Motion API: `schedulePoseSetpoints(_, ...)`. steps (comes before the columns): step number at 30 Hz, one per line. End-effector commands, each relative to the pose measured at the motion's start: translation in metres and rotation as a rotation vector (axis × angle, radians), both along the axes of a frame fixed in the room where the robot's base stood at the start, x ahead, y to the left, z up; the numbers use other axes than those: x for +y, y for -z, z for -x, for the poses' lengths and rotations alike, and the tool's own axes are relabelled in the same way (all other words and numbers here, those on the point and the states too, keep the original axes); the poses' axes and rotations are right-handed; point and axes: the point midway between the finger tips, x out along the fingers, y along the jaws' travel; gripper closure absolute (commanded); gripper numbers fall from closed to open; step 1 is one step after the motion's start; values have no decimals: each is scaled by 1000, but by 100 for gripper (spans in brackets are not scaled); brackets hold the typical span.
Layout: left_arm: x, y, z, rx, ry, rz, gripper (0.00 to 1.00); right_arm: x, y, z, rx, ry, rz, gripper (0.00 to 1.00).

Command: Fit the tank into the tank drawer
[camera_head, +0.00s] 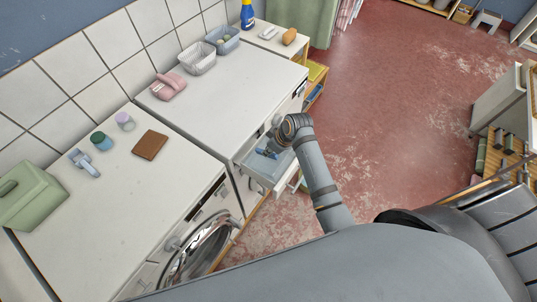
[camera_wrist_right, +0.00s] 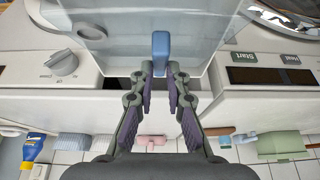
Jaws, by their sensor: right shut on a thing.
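The tank (camera_head: 257,167) is a pale translucent box with a blue handle (camera_wrist_right: 161,48). It shows at the front of the middle white machine in the head view, and large at the top of the right wrist view (camera_wrist_right: 205,45). My right gripper (camera_wrist_right: 160,75) is shut on the blue handle; in the head view the gripper (camera_head: 271,148) is above the tank. The tank drawer (camera_head: 287,179) seems pulled out, its white front at the tank's outer side. I cannot tell whether the tank is fully seated. My left gripper is not in view.
The white machine tops carry a pink object (camera_head: 168,86), baskets (camera_head: 197,58), a brown pad (camera_head: 150,145), small bottles and a green box (camera_head: 30,195). A round glass door (camera_head: 203,255) is at the lower front. The red floor (camera_head: 400,90) to the right is largely clear.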

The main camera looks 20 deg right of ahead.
Motion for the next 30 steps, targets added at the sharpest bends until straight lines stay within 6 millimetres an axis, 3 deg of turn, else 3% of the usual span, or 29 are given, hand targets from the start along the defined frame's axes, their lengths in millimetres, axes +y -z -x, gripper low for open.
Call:
schedulePoseSetpoints(4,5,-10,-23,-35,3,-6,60,-1,28,5,17,0,2,100)
schedulePoseSetpoints(9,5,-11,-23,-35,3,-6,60,-2,45,6,16,-1,5,100)
schedulePoseSetpoints(13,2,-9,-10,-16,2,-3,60,-2,46,6,18,-1,6,100)
schedulePoseSetpoints(14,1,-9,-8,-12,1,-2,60,-2,47,7,20,-1,7,84)
schedulePoseSetpoints(19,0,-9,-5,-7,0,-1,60,-1,45,5,14,0,4,63)
schedulePoseSetpoints(30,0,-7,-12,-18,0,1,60,-3,34,4,3,1,2,63)
